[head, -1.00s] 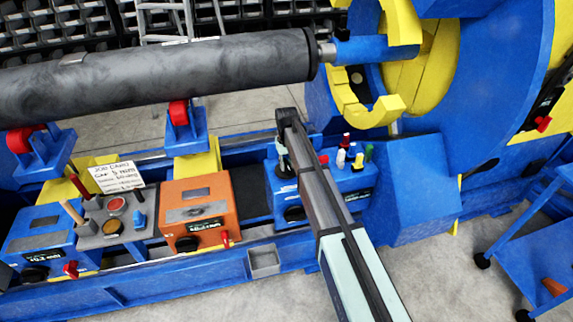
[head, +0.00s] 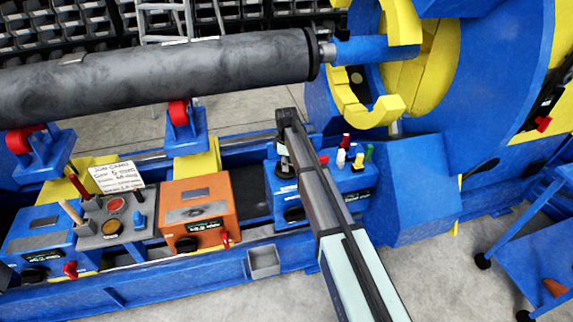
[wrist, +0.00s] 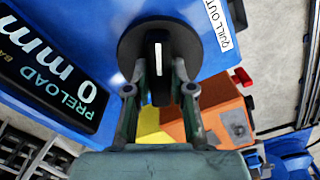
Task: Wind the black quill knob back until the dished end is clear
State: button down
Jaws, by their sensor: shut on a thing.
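In the wrist view the black knob (wrist: 158,40), with a white pointer line, sits on a blue housing beside a "QUILL OUT" label (wrist: 221,22). My gripper (wrist: 160,76) is shut on this knob, one finger at each side. In the head view my gripper (head: 285,160) reaches down to the blue box (head: 350,180), and its fingertips are hard to make out. A grey tip (head: 327,52) on the blue quill (head: 375,49) stands at the dark end of the long cylinder (head: 180,72). I cannot tell whether they touch.
A display (wrist: 60,85) beside the knob reads "PRELOAD" and "0 mm". Several small coloured pegs (head: 350,155) stand on the blue box near my arm. An orange box (head: 195,208) stands to its left, and a yellow-jawed blue wheel (head: 480,80) stands at the right.

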jog(key=n, duration=0.5)
jog(key=shift+s+f+n, duration=0.1)
jog(key=shift+s+n, duration=0.05)
jog(key=shift+n, duration=0.15)
jog(key=n, duration=0.5)
jog(key=shift+n, duration=0.3)
jog(key=n, duration=1)
jog(key=shift+n, duration=0.5)
jog(key=c, duration=1)
grip_release()
